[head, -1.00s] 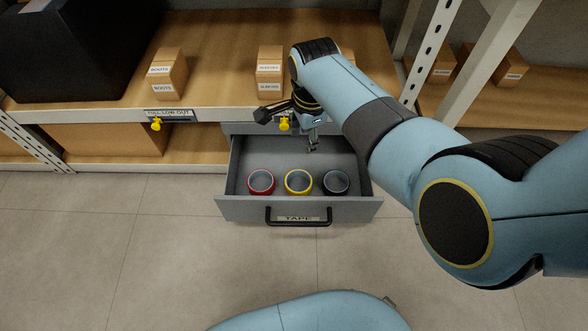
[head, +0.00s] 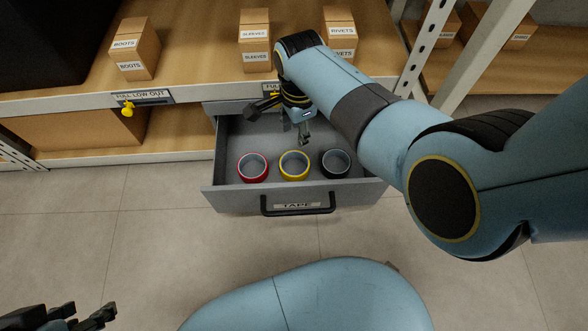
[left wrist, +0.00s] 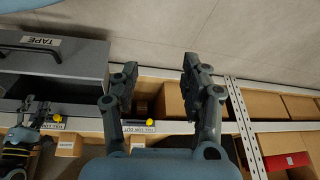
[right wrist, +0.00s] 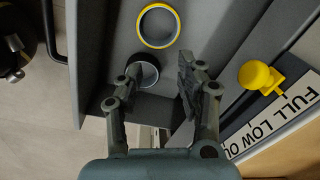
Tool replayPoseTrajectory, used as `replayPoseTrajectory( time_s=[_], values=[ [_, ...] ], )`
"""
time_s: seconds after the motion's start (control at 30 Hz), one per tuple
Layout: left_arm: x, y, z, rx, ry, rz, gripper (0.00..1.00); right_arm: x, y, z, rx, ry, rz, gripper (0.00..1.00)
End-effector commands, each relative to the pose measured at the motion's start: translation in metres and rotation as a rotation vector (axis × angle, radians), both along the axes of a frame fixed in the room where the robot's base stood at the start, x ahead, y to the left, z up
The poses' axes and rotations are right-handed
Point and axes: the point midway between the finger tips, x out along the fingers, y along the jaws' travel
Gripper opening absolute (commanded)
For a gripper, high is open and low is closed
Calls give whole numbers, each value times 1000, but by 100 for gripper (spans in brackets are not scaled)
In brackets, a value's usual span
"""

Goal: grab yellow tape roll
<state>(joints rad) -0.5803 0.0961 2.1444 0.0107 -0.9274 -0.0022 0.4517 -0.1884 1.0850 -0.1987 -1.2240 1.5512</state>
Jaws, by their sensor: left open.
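The yellow tape roll (head: 294,177) lies in the open grey drawer (head: 210,200), between the red tape roll (head: 252,179) and the black tape roll (head: 336,175). My right gripper (head: 301,136) is over the drawer behind the yellow roll, open and empty. In the right wrist view, the yellow roll (right wrist: 160,45) is beyond the fingertips (right wrist: 158,78), apart from them. The black roll (right wrist: 149,72) shows between the fingers, partly hidden by one. My left gripper (head: 92,316) is low at the left, away from the drawer; it is open and empty in the left wrist view (left wrist: 158,78).
The drawer front has a black handle (head: 298,208) and a TAPE label. A shelf (head: 190,82) with labelled boxes (head: 133,50) stands above and behind the drawer. A yellow knob (head: 127,109) sticks out at the left. The floor in front is clear.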

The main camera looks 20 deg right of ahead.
Motion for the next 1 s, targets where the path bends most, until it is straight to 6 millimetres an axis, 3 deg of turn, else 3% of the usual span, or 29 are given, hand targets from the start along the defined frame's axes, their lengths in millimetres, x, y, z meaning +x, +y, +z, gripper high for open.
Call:
replayPoseTrajectory(
  time_s=[0.03,0.2,0.33,0.7,1.0],
  values=[
    [3,-3,-3,-7,-27,-2,46,-9,0,-24,0,20,0,38],
    [22,-11,17,-26,-141,-7,46,-20,0,-56,0,48,0,38],
    [28,-13,22,-31,-194,-8,46,-22,0,-63,0,51,0,38],
    [28,-14,-7,-35,-422,-21,46,-22,0,-96,0,51,0,38],
    [22,-16,-13,-41,-567,-36,46,-22,0,-112,-1,50,0,38]
  ],
)
